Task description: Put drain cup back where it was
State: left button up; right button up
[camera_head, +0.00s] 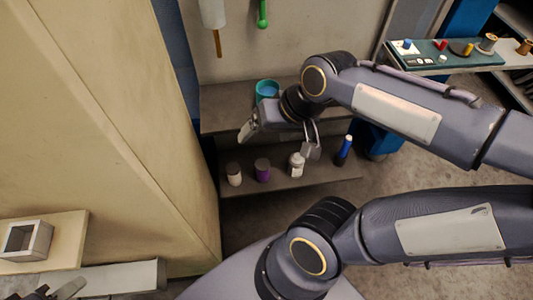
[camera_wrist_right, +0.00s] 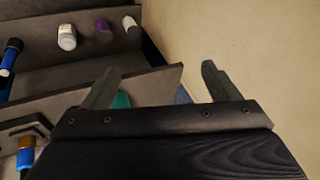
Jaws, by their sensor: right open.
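A teal cup with a lighter blue inside (camera_head: 266,89), the most cup-like thing in view, stands upright on the upper grey shelf (camera_head: 222,112). My right gripper (camera_head: 246,131) is open and empty over the front of this shelf, to the lower left of the cup and apart from it. In the right wrist view a bit of teal (camera_wrist_right: 121,100) shows beside the left finger, mostly hidden; the space between the fingers (camera_wrist_right: 157,85) holds nothing. A dark shape at the bottom left may be my left gripper (camera_head: 70,290); its jaws are unclear.
A beige wall (camera_head: 120,120) stands close on the left. A green tray with small items (camera_head: 435,50) lies at upper right.

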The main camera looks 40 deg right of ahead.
jog(key=s+a+n+y, duration=0.1)
jog(key=s+a+n, duration=0.1)
jog(key=s+a, duration=0.2)
jog(key=shift+s+a+f+n+t, duration=0.2)
jog(key=shift+s+f+n+t, duration=0.1)
jog(key=shift+s+f+t, duration=0.15)
jog(key=shift+r, duration=0.15)
notch_tip(320, 180, up, 2)
jog(key=shift+r+p, duration=0.1)
jog(key=shift+p, duration=1.05)
